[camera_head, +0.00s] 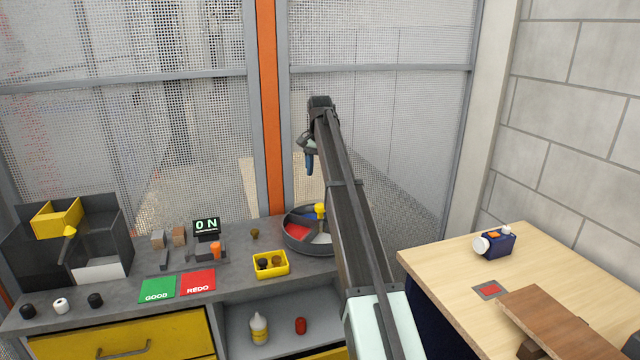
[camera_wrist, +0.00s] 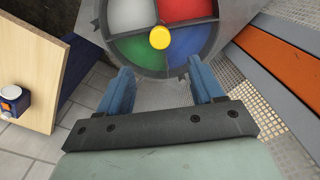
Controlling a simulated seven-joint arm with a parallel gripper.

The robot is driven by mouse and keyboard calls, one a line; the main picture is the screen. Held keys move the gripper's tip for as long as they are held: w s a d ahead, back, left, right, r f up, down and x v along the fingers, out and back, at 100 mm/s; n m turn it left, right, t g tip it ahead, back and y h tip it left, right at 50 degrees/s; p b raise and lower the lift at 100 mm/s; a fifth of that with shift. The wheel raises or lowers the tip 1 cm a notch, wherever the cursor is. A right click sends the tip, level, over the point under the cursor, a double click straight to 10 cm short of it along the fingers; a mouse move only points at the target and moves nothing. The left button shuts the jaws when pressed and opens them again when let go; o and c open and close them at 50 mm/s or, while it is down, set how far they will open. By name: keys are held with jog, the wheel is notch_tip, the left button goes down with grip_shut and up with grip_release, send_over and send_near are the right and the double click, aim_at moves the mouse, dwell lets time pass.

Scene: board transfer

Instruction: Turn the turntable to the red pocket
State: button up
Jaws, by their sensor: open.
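The turntable (camera_head: 290,244) is a round grey dish at the back right of the grey bench, partly hidden behind my arm in the head view. In the wrist view the turntable (camera_wrist: 112,44) shows four pockets: white at upper left, the red pocket (camera_wrist: 190,10) at upper right, blue at lower right and green at lower left. A yellow knob (camera_wrist: 159,37) stands at its centre; it also shows in the head view (camera_head: 320,210). My gripper (camera_wrist: 164,80) is open and empty, its blue fingers apart. It is raised above the bench, apart from the turntable.
A yellow bin (camera_head: 270,265) with dark round parts stands just left of the turntable. Green GOOD (camera_head: 157,289) and red REDO (camera_head: 198,282) mats lie further left, near an "ON" display (camera_head: 206,227). A wooden table (camera_head: 450,270) stands at right. A mesh fence rises behind the bench.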

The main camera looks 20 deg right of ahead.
jog(key=shift+r, duration=0.9)
